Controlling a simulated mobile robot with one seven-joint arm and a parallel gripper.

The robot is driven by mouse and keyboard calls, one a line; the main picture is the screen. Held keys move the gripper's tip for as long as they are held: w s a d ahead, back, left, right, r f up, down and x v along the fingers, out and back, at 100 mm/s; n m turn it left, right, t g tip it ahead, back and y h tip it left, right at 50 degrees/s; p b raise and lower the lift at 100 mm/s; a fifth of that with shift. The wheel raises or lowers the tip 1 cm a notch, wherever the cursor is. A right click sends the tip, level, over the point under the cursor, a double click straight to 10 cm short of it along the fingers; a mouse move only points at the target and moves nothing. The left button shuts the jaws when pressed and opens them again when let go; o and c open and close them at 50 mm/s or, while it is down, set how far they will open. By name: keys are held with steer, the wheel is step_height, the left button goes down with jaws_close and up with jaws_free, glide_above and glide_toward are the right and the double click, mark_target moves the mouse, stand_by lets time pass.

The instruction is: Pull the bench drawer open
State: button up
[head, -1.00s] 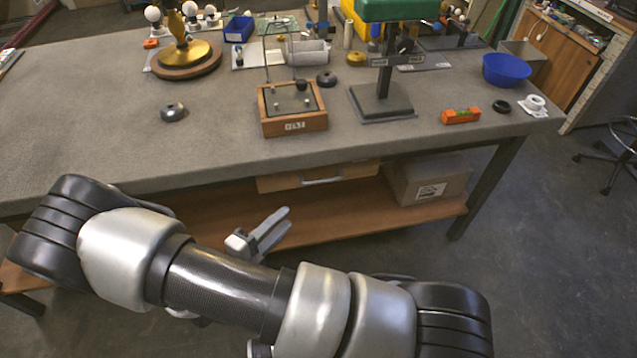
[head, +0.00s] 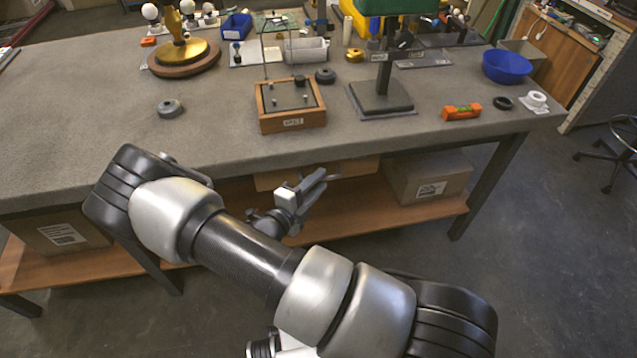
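The bench drawer (head: 354,168) is a light wooden front under the bench top, near the middle of the bench. It looks closed. Its pale handle is mostly hidden behind my gripper. My gripper (head: 321,180) is in front of the drawer, with its fingers pointing to the upper right, toward the handle area. The two fingers look apart with a narrow gap and nothing visible between them. I cannot tell whether they touch the handle.
The grey bench top (head: 225,135) carries a wooden box with a switch panel (head: 291,121), a dark stand (head: 381,97), an orange level (head: 461,112) and a blue bowl (head: 506,67). Cardboard boxes stand on the lower shelf (head: 385,209), one at right (head: 428,180), one at left (head: 66,237).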

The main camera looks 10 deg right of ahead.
steer(key=shift+w+d, duration=0.25)
jaws_close()
steer(key=s+p, duration=0.4)
steer(key=s, duration=2)
jaws_free()
